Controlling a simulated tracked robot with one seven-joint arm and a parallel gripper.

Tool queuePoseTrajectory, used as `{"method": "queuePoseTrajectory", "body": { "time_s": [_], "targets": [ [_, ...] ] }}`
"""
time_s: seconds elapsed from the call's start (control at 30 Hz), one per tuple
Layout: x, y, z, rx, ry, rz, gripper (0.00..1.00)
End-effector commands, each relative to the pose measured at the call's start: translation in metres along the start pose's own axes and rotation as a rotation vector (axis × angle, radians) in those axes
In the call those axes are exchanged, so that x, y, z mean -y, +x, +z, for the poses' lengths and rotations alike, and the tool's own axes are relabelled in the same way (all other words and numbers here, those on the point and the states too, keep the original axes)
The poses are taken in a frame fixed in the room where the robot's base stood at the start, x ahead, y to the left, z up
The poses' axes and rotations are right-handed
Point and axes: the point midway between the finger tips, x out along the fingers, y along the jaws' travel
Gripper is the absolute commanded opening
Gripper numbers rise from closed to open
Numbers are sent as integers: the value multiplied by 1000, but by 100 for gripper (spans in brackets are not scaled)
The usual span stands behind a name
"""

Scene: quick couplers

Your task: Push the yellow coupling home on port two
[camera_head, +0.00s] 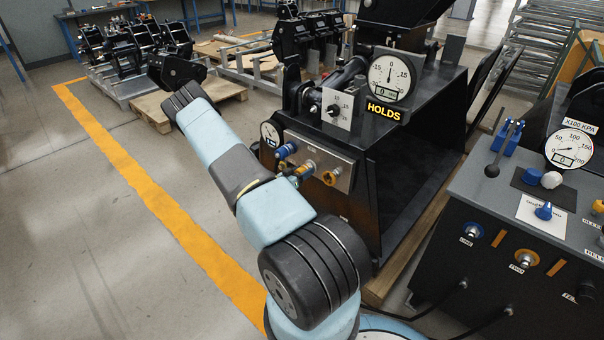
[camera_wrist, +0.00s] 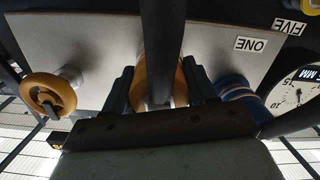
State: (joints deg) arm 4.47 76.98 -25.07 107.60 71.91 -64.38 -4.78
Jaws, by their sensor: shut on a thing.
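In the wrist view, the yellow coupling (camera_wrist: 137,82) is at the middle of the grey port panel (camera_wrist: 105,35), between the two dark fingers of my gripper (camera_wrist: 160,82). The gripper is shut on it. A dark bar crosses in front of the coupling and hides its middle. I cannot tell how far it sits on its port. The upside-down label ONE (camera_wrist: 251,44) is on the panel near a blue coupling (camera_wrist: 235,88). In the head view, the panel (camera_head: 345,155) is on the front of a black machine, and my arm hides part of the gripper area.
An orange-yellow ring fitting (camera_head: 330,178) is at the right of the panel and a blue fitting (camera_head: 287,150) at its left. A gauge and a lit HOLDS sign (camera_head: 384,111) are above. A control console (camera_head: 480,215) stands at right. The floor at left is open.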

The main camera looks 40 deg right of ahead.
Motion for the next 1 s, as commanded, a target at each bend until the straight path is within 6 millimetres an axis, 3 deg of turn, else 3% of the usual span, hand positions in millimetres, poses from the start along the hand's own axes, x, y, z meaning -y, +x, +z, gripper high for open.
{"method": "queuePoseTrajectory", "body": {
  "time_s": [0.23,0.27,0.57,0.87,1.0],
  "targets": [
    [0,3,-1,-1,0,0,34],
    [0,3,-1,-1,0,0,57],
    [0,3,-1,-1,0,0,86],
    [0,0,0,0,0,0,86],
    [1,-12,-1,-1,1,-1,86]
  ]
}}
